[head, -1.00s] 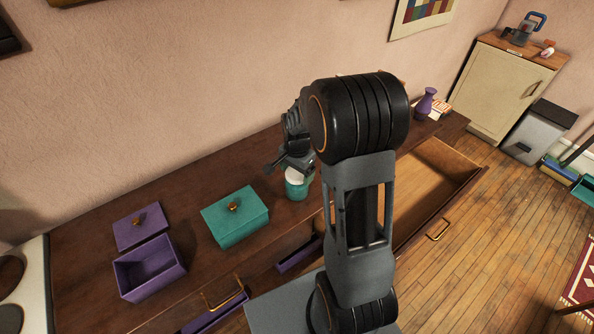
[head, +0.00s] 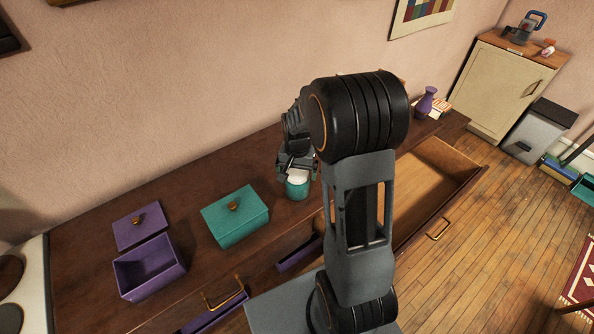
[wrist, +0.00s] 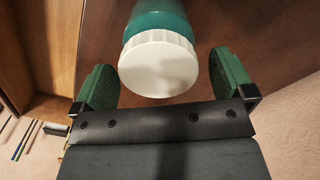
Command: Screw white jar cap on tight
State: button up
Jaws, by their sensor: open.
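The white cap (wrist: 158,66) sits on top of the teal jar (wrist: 157,19), which stands upright on the wooden cabinet top. In the head view the teal jar (head: 297,190) shows below the white cap (head: 297,177), left of my arm. My gripper (wrist: 165,82) is open, with its green finger pads on either side of the cap and gaps between pads and cap. It also shows in the head view, where my gripper (head: 297,170) is just above the jar. How tightly the cap sits cannot be told.
A teal box with a lid (head: 235,217) stands left of the jar. An open purple box (head: 149,268) and its purple lid (head: 140,227) lie farther left. A purple vase (head: 426,103) is at the right. An open drawer (head: 428,185) sticks out at the front right.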

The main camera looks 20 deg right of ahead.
jog(key=n, duration=0.6)
jog(key=shift+n, duration=0.3)
jog(key=n, duration=1.1)
jog(key=shift+d+n, duration=0.1)
jog(key=shift+n, duration=0.2)
jog(key=n, duration=0.6)
